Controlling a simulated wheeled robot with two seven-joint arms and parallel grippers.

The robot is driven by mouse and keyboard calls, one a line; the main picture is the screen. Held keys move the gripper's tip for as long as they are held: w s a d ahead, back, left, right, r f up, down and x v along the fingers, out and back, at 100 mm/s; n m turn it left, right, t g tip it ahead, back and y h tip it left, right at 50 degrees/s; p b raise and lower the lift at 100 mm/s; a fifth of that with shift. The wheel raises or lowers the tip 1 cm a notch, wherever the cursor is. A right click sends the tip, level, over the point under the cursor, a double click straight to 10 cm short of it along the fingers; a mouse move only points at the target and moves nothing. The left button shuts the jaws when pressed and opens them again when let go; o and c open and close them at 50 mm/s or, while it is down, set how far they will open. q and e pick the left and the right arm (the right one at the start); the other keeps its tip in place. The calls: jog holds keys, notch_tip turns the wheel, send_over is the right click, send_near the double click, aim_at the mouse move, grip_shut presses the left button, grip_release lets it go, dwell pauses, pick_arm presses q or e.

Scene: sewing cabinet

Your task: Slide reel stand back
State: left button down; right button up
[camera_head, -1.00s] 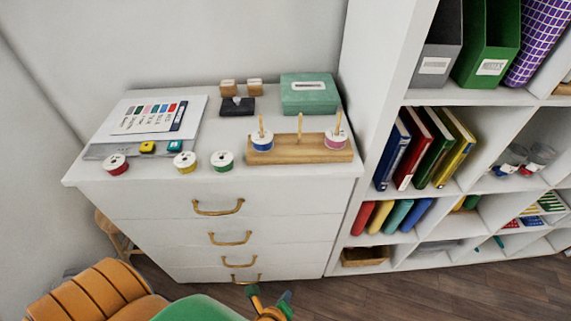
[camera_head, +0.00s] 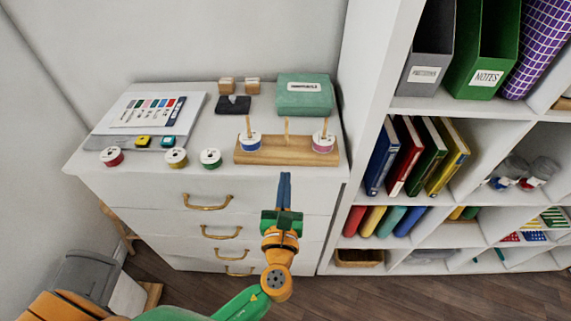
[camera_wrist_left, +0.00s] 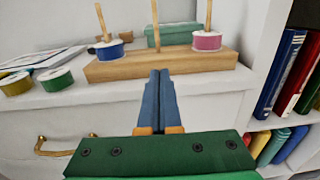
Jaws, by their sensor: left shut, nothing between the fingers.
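The wooden reel stand (camera_head: 270,155) sits near the front edge of the white cabinet top, towards its right end. It has three upright pegs. A blue reel (camera_head: 250,141) is on its left peg, a pink reel (camera_head: 323,143) on its right peg, and the middle peg is bare. My left gripper (camera_head: 285,178) is shut and empty, just in front of the stand. In the left wrist view the stand (camera_wrist_left: 190,65) lies ahead, and the blue fingertips (camera_wrist_left: 159,75) point at its front side near the middle. I cannot tell whether they touch it. My right gripper is out of view.
Red (camera_head: 111,157), yellow (camera_head: 176,158) and green (camera_head: 210,158) reels stand left of the stand along the front edge. A green box (camera_head: 305,97) stands behind it, with bare top between. A tall white shelf unit (camera_head: 370,75) rises on the right.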

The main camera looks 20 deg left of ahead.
aim_at(286, 148)
pick_arm(q)
jog(key=x, duration=0.4)
jog(key=shift+a, duration=0.1)
jog(key=b+x, duration=0.1)
jog(key=x, duration=0.5)
jog(key=shift+w, duration=0.35)
jog(key=shift+a+f, duration=0.1)
